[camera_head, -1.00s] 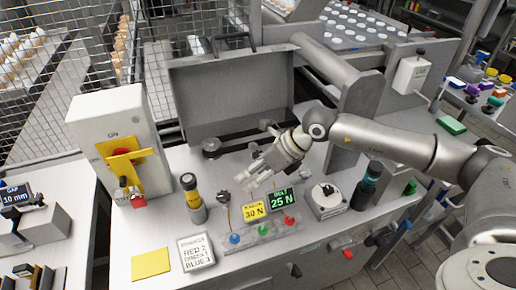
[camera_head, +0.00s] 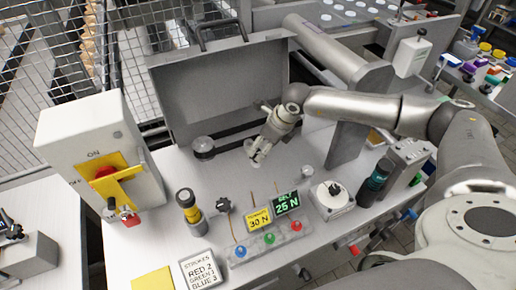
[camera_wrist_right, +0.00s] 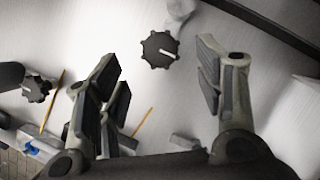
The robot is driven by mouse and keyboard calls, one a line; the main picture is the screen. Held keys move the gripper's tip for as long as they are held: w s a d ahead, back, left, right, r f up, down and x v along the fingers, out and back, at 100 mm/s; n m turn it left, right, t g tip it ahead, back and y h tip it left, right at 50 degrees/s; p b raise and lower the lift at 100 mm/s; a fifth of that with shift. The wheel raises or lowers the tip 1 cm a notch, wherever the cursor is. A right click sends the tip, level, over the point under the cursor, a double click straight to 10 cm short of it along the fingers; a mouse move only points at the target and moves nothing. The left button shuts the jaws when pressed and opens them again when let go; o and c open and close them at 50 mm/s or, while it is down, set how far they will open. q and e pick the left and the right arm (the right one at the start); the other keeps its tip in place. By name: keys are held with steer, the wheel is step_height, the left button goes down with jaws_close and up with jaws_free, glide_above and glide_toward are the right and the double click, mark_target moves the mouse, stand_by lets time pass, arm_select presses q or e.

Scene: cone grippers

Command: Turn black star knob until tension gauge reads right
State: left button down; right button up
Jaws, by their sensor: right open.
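A black star knob (camera_wrist_right: 160,50) with a white pointer mark lies between and beyond the fingertips in the right wrist view. My right gripper (camera_wrist_right: 165,75) is open and empty, its fingers apart from that knob. In the head view the gripper (camera_head: 257,153) points down over the bench near the open lid and hides what is beneath it. A second black star knob (camera_head: 223,205) stands beside the yellow-banded cylinder; it also shows at the wrist view's left (camera_wrist_right: 37,90). The belt gauge (camera_head: 286,204) reads 25 N; the yellow sign (camera_head: 258,219) reads 30 N. My left gripper is out of view.
Blue, green and red buttons (camera_head: 269,238) line a strip in front of the displays. A white dial box (camera_head: 332,200) and a dark cylinder (camera_head: 375,182) stand right. An upright lid (camera_head: 222,95) closes off the back. A grey box with a yellow-red switch (camera_head: 103,172) stands left.

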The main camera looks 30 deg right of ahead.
mark_target(257, 154)
steer(key=x, duration=0.3)
steer(key=shift+w, duration=0.1)
steer(key=shift+w+a+f, duration=0.1)
steer(key=shift+w+f, duration=0.05)
steer(key=shift+f, duration=0.55)
steer(key=shift+c, duration=0.2)
steer(key=c, duration=0.5)
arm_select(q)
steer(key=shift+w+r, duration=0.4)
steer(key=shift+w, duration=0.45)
arm_select(e)
steer(key=c, duration=0.5)
